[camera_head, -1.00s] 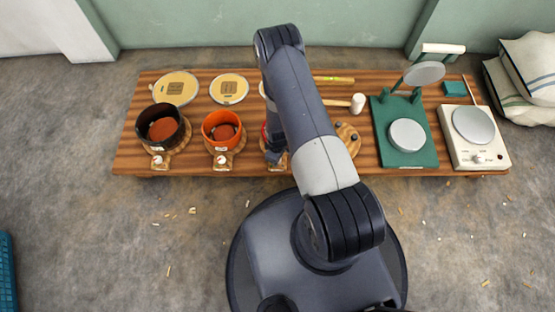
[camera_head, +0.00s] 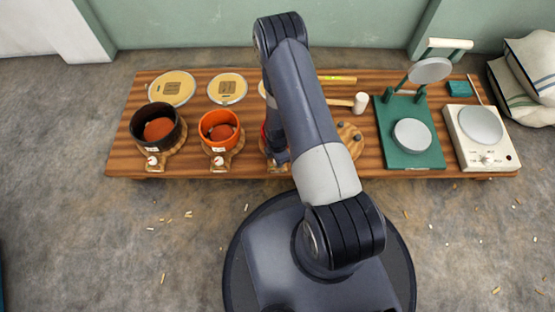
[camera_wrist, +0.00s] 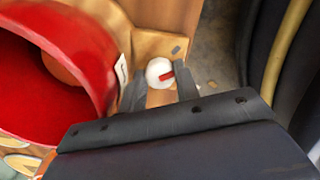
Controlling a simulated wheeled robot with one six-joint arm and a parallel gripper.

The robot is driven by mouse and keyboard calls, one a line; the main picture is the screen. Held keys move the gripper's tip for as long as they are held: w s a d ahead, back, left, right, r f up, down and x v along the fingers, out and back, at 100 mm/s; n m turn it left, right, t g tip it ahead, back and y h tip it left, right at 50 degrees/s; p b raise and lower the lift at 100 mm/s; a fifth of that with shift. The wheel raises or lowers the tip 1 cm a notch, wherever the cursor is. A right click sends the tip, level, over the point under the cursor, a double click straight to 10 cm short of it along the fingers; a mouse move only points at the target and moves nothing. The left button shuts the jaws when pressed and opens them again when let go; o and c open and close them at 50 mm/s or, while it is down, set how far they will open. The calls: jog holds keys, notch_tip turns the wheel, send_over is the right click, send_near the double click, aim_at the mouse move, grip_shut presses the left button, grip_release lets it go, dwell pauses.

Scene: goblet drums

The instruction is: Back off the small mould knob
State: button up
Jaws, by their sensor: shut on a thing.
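The small red mould (camera_wrist: 90,62) fills the left of the wrist view, and only a sliver of it (camera_head: 264,133) shows beside my arm in the head view. Its round white knob (camera_wrist: 153,68) with a red mark sits at the wooden base (camera_wrist: 150,42). My gripper (camera_wrist: 160,76) has one dark finger on each side of the knob and is shut on it. In the head view my arm covers most of the red mould, and the knob cannot be made out there.
An orange mould (camera_head: 220,118) and a black mould (camera_head: 146,120) stand left on the wooden bench (camera_head: 200,95), with white knobs in front. A mallet (camera_head: 360,102), a green press (camera_head: 425,155) and a cream scale-like device (camera_head: 497,156) are to the right. The floor in front holds scattered chips.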

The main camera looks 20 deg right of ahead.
jog(key=shift+n+b, duration=0.3)
jog(key=shift+n, duration=0.8)
jog(key=o, duration=1)
jog(key=shift+c, duration=0.2)
notch_tip(320, 180, up, 11)
jog(key=p, duration=0.3)
jog(key=shift+p, duration=0.4)
jog(key=shift+f, duration=0.1)
